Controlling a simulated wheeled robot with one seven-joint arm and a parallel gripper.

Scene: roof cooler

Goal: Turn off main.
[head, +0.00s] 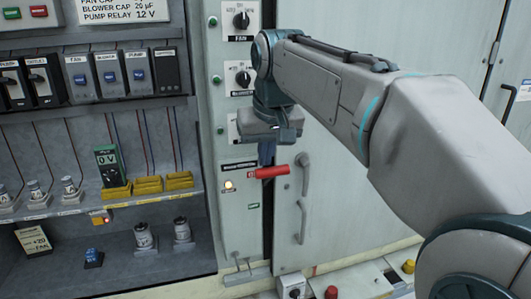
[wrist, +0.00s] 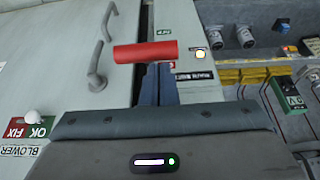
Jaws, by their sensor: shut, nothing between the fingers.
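A red lever handle (head: 270,172) sticks out sideways from the narrow grey panel (head: 238,225), pointing right and roughly level. It also shows in the wrist view (wrist: 146,52). A dark label sits above it, a small green label (head: 253,205) below it, and a lit lamp (head: 228,185) to its left. My gripper (head: 266,160) points down just above the lever, its fingers shut and empty. In the wrist view my fingertips (wrist: 160,72) are close to the lever's near side; I cannot tell whether they touch it.
Rotary knobs (head: 241,20) sit higher on the narrow panel. To its left is an open cabinet with breakers (head: 108,75), yellow terminal blocks (head: 148,184) and a green meter (head: 107,158). To the right is a grey door with handles (head: 304,175). Red and yellow buttons (head: 331,292) stand low in front.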

